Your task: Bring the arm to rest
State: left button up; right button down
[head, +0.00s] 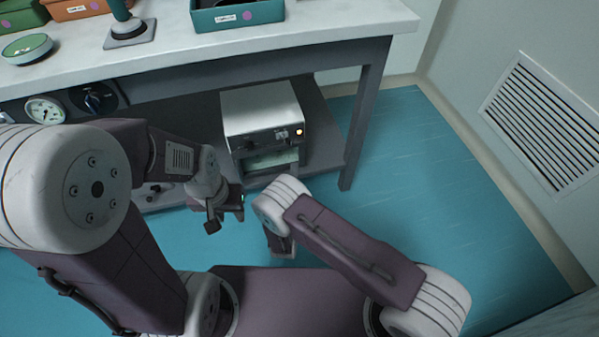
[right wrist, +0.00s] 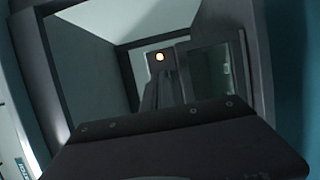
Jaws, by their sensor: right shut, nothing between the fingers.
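My left gripper (head: 226,210) hangs in front of the bench's lower shelf, left of the white instrument box. It is small and dark in the head view, and its finger gap is unclear. My right gripper (head: 282,246) points down over the blue floor, just right of the left one and mostly behind its own wrist. It is shut and empty. The right wrist view shows a dark gripper part (right wrist: 165,140) across the bottom. Both arms are folded close in front of my body, and the two grippers appear apart.
A white instrument box (head: 262,112) with a lit orange lamp sits on the lower shelf, close beyond the grippers. The bench top (head: 300,22) carries a teal bin (head: 237,14), an orange bin (head: 75,8) and a green-topped dish (head: 27,48). Blue floor (head: 430,190) is clear at right, before a vented wall (head: 545,120).

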jog(key=shift+s+d, duration=0.15)
jog(key=shift+s, duration=0.05)
jog(key=shift+d, duration=0.1)
dwell(0.4)
